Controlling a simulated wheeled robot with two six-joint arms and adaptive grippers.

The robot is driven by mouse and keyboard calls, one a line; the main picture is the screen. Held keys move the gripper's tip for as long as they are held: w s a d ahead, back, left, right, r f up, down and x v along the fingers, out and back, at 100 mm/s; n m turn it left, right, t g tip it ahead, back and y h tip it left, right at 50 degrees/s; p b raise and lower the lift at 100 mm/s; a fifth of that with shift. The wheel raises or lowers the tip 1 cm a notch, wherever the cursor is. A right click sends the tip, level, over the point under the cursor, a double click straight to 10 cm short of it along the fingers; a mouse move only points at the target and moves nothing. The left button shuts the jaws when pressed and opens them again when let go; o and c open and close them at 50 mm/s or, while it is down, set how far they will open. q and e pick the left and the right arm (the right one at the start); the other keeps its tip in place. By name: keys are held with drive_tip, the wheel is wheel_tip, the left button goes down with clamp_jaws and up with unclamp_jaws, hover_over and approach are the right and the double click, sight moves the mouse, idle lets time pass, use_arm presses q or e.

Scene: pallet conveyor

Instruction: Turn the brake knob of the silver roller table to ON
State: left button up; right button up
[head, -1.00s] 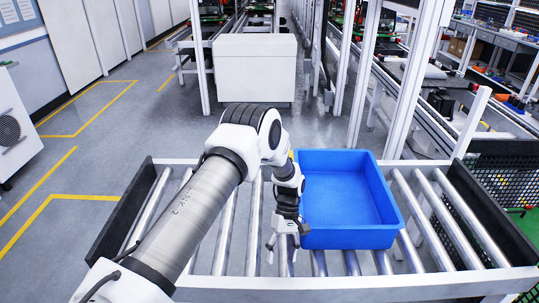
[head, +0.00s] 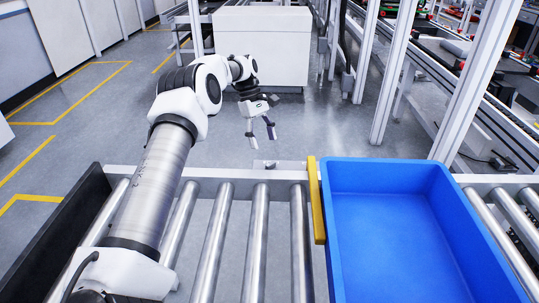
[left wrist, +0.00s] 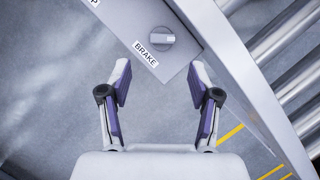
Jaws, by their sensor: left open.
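The silver roller table (head: 210,175) runs across the front of the head view. A small grey panel (left wrist: 128,22) is fixed on its far rail and also shows small in the head view (head: 265,165). The round grey brake knob (left wrist: 158,39) sits on this panel with a light bar-shaped grip and a "BRAKE" label (left wrist: 146,53) beside it. I cannot read any ON or OFF mark. My left gripper (head: 262,134) is open and empty beyond the far rail. In the left wrist view its fingertips (left wrist: 160,68) are apart, just short of the knob. My right gripper is out of view.
A blue bin (head: 410,170) stands on the rollers at the right, next to a yellow bar (head: 316,200). A white cabinet (head: 262,45) and metal posts (head: 395,70) stand behind. The floor between table and cabinet is open.

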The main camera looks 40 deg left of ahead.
sight(270, 163)
use_arm(q)
drive_tip(key=x, duration=0.3)
drive_tip(key=b+x, duration=0.1)
drive_tip(key=x, duration=0.3)
drive_tip(key=shift+s+d+r, duration=0.1)
drive_tip(key=shift+s+d, duration=0.1)
drive_tip(key=shift+d, duration=0.05)
drive_tip(key=c, duration=1.2)
